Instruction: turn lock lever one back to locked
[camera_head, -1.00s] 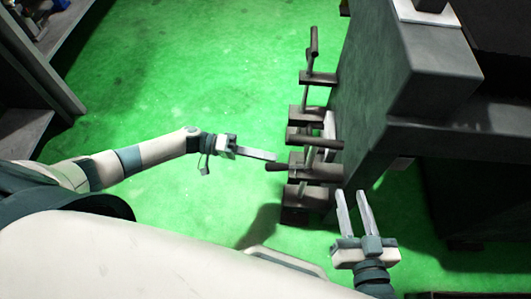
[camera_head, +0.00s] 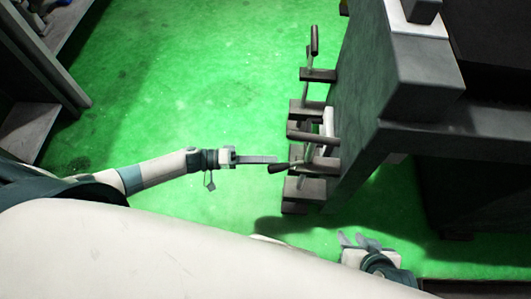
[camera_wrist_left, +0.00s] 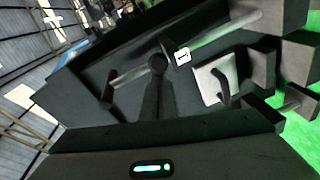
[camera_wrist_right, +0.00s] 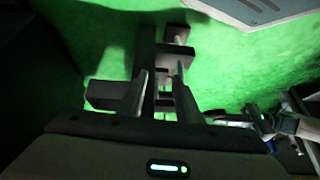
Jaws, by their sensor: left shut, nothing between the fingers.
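A lock lever with a dark grip (camera_head: 279,168) sticks out leftward from the stack of dark brackets on the grinder's side. A white tag reading 1 (camera_wrist_left: 183,54) shows beside a bar and pivot in the left wrist view. My left gripper (camera_head: 274,159) is shut and empty. Its fingertips lie just left of the brackets, close above the dark grip in the picture; I cannot tell whether they touch. In the left wrist view its dark fingers (camera_wrist_left: 156,62) overlap the bar near the tag. My right gripper (camera_head: 354,240) is open and empty, its fingers (camera_wrist_right: 162,78) apart.
The grinder body (camera_head: 365,90) stands right of the levers. Other brackets with upright handles (camera_head: 314,42) line its side. A shelf unit (camera_head: 40,75) is at the upper left. Green floor (camera_head: 190,90) is clear between them.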

